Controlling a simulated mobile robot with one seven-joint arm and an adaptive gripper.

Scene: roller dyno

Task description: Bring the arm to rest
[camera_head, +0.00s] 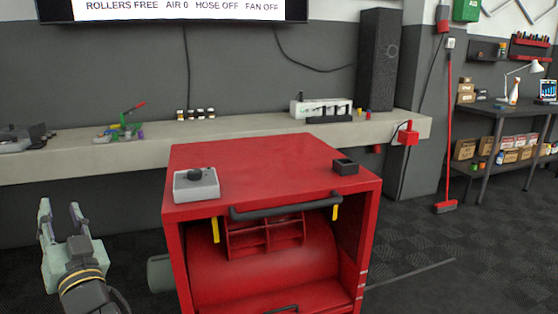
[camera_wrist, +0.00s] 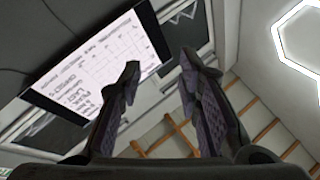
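My gripper (camera_head: 62,214) is at the lower left in the head view, to the left of the red cabinet, with its fingers pointing up. Its two fingers stand apart with nothing between them. In the wrist view the open fingers (camera_wrist: 160,85) point up toward the wall screen and ceiling, and the gap between them is empty. The gripper touches nothing that I can see. Most of my arm is outside the head view.
The red cabinet (camera_head: 280,155) stands in front, carrying a grey box with a black knob (camera_head: 196,185) and a small black tray (camera_head: 345,167). A long ledge (camera_head: 240,129) behind holds small items. A red broom (camera_head: 447,140) leans at the right.

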